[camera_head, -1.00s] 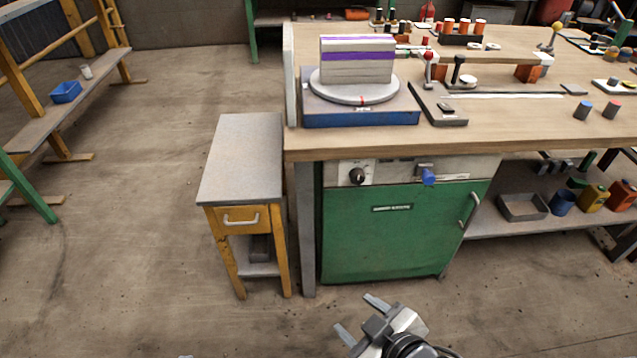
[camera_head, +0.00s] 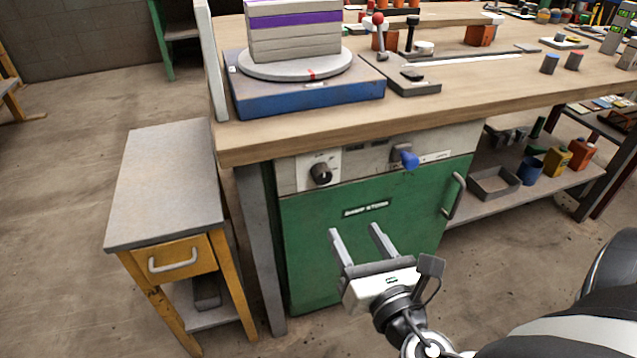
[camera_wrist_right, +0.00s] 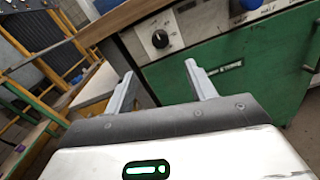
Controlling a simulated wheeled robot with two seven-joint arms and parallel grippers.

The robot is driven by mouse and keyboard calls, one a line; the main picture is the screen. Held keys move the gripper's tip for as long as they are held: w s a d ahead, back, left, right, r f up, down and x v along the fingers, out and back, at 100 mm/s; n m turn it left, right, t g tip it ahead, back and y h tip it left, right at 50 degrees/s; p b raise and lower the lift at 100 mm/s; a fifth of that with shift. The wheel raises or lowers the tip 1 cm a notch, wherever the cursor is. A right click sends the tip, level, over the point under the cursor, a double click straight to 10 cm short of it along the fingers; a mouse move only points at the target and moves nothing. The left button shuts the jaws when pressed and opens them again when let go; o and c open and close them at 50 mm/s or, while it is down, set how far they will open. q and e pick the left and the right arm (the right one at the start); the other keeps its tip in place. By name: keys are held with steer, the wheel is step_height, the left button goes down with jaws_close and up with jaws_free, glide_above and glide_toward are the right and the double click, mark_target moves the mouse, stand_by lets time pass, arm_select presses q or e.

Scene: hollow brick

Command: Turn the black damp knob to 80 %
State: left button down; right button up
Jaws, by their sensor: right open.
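The black damp knob (camera_head: 320,173) sits on a pale panel above the green cabinet door. It also shows in the right wrist view (camera_wrist_right: 160,39), ahead of the fingers and slightly above them. Its dial marks are too small to read. A blue knob or lever (camera_head: 408,160) is on the same panel to its right. My right gripper (camera_head: 354,236) is open and empty, below the black knob and in front of the green door (camera_head: 380,231). Its fingers point up towards the panel and do not touch the knob. My left gripper is not in view.
The wooden workbench (camera_head: 440,92) overhangs the panel. A yellow-framed side table (camera_head: 170,180) stands left of the cabinet. A blue-based turntable (camera_head: 305,102) holds a striped block (camera_head: 293,30). The door handle (camera_head: 455,195) sticks out at right. The floor in front is clear.

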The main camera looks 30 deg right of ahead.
mark_target(324, 179)
steer(key=x, duration=1.4)
steer(key=shift+w+r, duration=0.1)
steer(key=shift+w, duration=0.2)
steer(key=c, duration=1)
